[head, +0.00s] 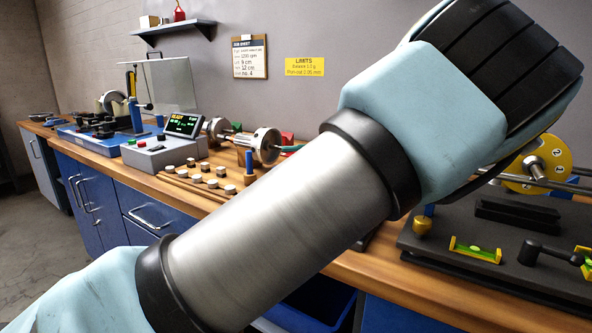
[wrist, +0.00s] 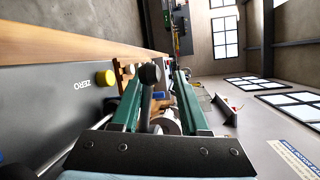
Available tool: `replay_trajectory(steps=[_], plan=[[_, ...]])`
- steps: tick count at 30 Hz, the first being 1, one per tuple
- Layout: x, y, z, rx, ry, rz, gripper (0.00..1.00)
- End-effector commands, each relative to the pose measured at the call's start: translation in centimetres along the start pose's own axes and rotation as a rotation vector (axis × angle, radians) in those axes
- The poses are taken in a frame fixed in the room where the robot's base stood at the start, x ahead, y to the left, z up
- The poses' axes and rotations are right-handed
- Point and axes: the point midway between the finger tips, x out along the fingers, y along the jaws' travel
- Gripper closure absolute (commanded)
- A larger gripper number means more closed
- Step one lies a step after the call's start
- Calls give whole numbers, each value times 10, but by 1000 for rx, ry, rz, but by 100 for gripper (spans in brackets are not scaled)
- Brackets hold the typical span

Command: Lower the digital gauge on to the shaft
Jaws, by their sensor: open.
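In the wrist view my gripper (wrist: 158,76) has its two green fingers apart. A black round knob (wrist: 149,74) on a grey stem shows between them; I cannot tell whether it belongs to the digital gauge or whether the fingers touch it. I cannot pick out the digital gauge for certain in either view. In the head view a steel shaft (head: 538,168) passes through a yellow numbered disc (head: 552,158) at the right. My arm crosses the middle of the head view and hides the bench behind it, and my gripper does not show there.
A dark base plate (head: 490,262) with a green-vial level (head: 475,249), a black lever (head: 552,254) and a brass knob (head: 421,226) is at right. A grey control box with a lit display (head: 184,125) and several small weights (head: 205,168) stand on the wooden bench.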

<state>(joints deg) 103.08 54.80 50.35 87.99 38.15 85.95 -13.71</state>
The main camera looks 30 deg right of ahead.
Motion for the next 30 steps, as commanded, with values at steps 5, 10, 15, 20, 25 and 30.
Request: replay_trajectory(steps=[5,10,15,20,25,30], plan=[[-4,-34,10,-5,2,2,58],[-7,-60,17,-3,1,1,58],[-9,-73,21,-1,0,-1,58],[-9,-75,22,0,0,-1,58],[-9,-75,22,0,0,-1,58],[-16,-76,21,0,1,-2,58]])
